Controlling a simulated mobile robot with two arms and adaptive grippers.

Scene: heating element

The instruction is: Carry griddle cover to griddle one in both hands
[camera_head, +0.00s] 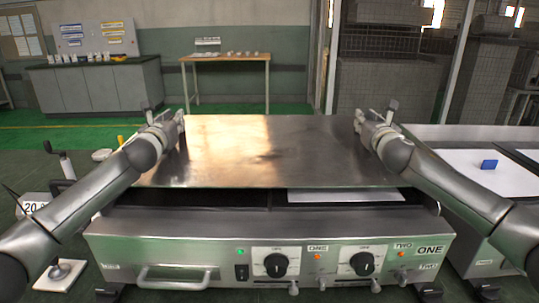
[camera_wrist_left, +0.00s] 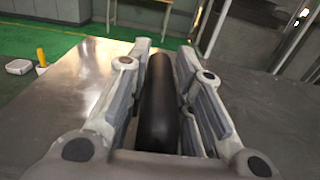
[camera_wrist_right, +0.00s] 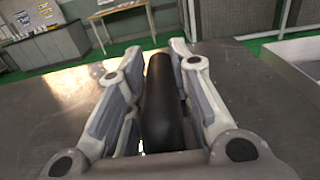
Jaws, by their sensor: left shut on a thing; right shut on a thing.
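The griddle cover (camera_head: 265,150) is a large flat metal sheet over the griddle (camera_head: 270,240), whose front panel has knobs and a label reading ONE. The cover's front edge shows a dark gap above the griddle, with a white patch visible at the right. My left gripper (camera_head: 172,122) is at the cover's left side, shut on a black handle (camera_wrist_left: 160,105). My right gripper (camera_head: 368,122) is at its right side, shut on a matching black handle (camera_wrist_right: 163,105). The cover looks about level. Whether its far edge touches the griddle is hidden.
Right of the griddle is another unit with a pale top (camera_head: 470,172) and a small blue block (camera_head: 489,164) on it. At the left are a white tag reading 20 (camera_head: 33,207) and a white plate (camera_head: 62,275). A wooden table (camera_head: 225,62) and grey cabinet (camera_head: 95,88) stand far back.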

